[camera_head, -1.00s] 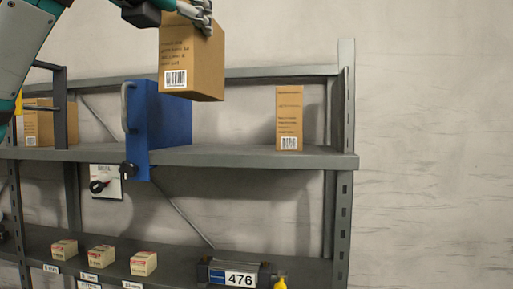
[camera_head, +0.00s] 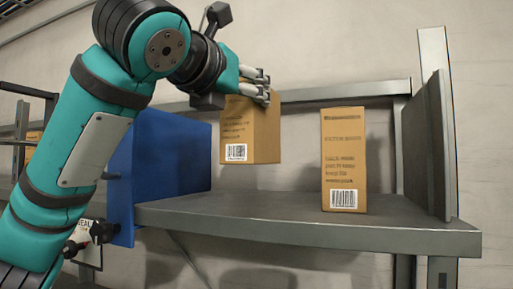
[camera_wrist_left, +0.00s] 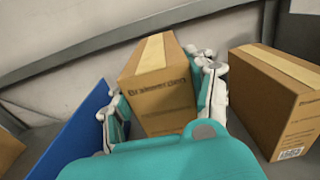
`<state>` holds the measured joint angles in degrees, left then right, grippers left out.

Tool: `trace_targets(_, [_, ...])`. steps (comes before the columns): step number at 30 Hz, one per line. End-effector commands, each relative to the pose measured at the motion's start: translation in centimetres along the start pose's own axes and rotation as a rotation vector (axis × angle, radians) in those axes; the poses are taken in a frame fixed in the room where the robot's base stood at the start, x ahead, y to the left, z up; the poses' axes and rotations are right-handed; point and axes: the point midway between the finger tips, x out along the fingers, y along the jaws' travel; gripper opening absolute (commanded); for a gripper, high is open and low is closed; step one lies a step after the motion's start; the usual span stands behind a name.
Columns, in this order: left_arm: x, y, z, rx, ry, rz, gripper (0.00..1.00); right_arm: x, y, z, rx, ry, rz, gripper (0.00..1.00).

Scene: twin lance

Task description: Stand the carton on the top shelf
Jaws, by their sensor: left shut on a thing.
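A brown carton (camera_head: 250,135) with printed text and a barcode hangs from my left gripper (camera_head: 258,84) in the head view. The gripper is shut on the carton's upper part. The carton is upright and appears to be above the top shelf (camera_head: 300,221), between a blue divider and another carton. In the left wrist view the carton (camera_wrist_left: 160,88) sits between the white and teal fingers (camera_wrist_left: 163,95), its taped top facing the camera. My right gripper is not in view.
A second brown carton (camera_head: 344,160) stands upright on the shelf at right, also in the left wrist view (camera_wrist_left: 275,95). A blue divider (camera_head: 165,165) stands at left. Shelf surface between divider and second carton is bare.

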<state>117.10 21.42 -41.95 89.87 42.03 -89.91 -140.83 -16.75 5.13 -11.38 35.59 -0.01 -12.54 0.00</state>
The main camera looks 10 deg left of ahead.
Motion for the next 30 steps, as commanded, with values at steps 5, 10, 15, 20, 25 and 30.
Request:
trace_targets(5, [0.0, 0.1, -1.8, -0.001, -0.001, 0.000, 0.08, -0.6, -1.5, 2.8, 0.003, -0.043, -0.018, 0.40])
trace_targets(10, [0.1, 0.1, -4.1, 0.000, 0.000, 0.001, 0.08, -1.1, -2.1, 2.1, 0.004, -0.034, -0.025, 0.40])
trace_targets(15, [0.0, 0.1, -5.8, -0.001, -0.002, 0.001, 0.08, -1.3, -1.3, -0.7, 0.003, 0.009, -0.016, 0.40])
trace_targets(20, [0.0, 0.1, -5.8, -0.002, -0.003, 0.002, 0.08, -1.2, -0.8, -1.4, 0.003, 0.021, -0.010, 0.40])
trace_targets(25, [0.0, 0.1, -6.1, -0.001, -0.003, 0.001, 0.08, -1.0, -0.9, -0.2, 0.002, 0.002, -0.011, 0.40])
trace_targets(30, [0.1, 0.0, -6.2, -0.001, 0.001, 0.001, 0.71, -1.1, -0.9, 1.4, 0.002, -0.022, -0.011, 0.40])
